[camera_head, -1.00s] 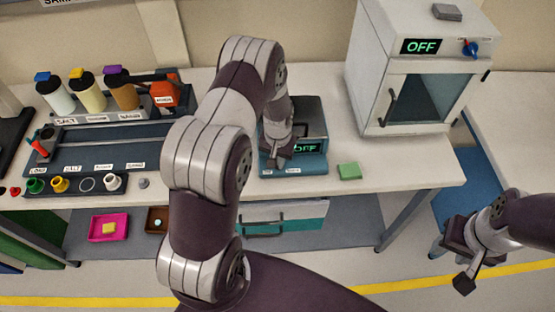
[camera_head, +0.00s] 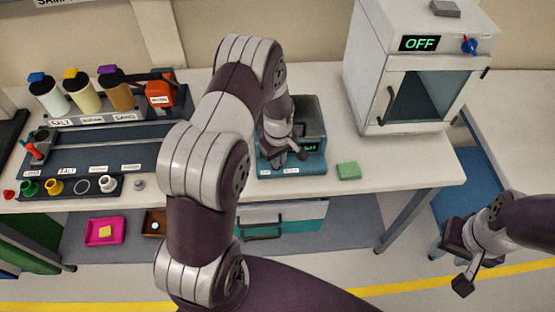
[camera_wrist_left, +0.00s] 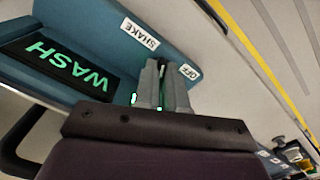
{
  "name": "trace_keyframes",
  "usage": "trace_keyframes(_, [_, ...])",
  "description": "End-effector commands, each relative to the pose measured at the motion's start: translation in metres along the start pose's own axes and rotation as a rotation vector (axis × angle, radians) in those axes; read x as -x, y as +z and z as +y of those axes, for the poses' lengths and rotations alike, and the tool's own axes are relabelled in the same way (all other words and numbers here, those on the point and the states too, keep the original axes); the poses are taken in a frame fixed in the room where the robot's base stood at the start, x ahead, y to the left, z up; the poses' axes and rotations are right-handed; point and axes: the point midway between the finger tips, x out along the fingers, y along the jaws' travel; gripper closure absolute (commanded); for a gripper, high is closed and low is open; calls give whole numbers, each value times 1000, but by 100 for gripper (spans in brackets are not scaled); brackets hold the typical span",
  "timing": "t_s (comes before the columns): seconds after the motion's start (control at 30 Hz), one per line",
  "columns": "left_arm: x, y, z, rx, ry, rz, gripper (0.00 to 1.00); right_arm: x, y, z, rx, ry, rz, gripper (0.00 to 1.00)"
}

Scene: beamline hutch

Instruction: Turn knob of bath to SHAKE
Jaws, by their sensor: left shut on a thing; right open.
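The bath (camera_head: 313,167) is a blue-grey box with an open dark top on the bench, partly behind my left arm. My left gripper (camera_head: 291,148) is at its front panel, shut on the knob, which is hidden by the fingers. In the left wrist view the two fingers (camera_wrist_left: 165,82) stand against the blue panel (camera_wrist_left: 180,50), between the SHAKE label (camera_wrist_left: 139,33) and the OFF label (camera_wrist_left: 189,72). The bath's display (camera_wrist_left: 60,62) reads WASH in green. My right gripper (camera_head: 464,270) is open and empty, off the bench at lower right.
A white oven-like cabinet (camera_head: 413,60) with an OFF display and blue knob stands right of the bath. A green block (camera_head: 348,171) lies close to the bath's right. Bottles (camera_head: 85,92) and a rack (camera_head: 85,150) fill the left of the bench.

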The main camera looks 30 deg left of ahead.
Motion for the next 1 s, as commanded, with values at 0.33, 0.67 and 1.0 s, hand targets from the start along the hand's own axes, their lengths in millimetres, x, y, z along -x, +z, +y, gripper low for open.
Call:
trace_keyframes(0.33, [-1,0,1,175,-1,-1,100,-3,0,0,0,0,0,57])
trace_keyframes(0.67, [0,0,2,227,-1,-1,100,-4,0,0,0,0,0,57])
trace_keyframes(1.0, [0,0,2,229,-1,-1,100,-4,0,0,0,0,0,57])
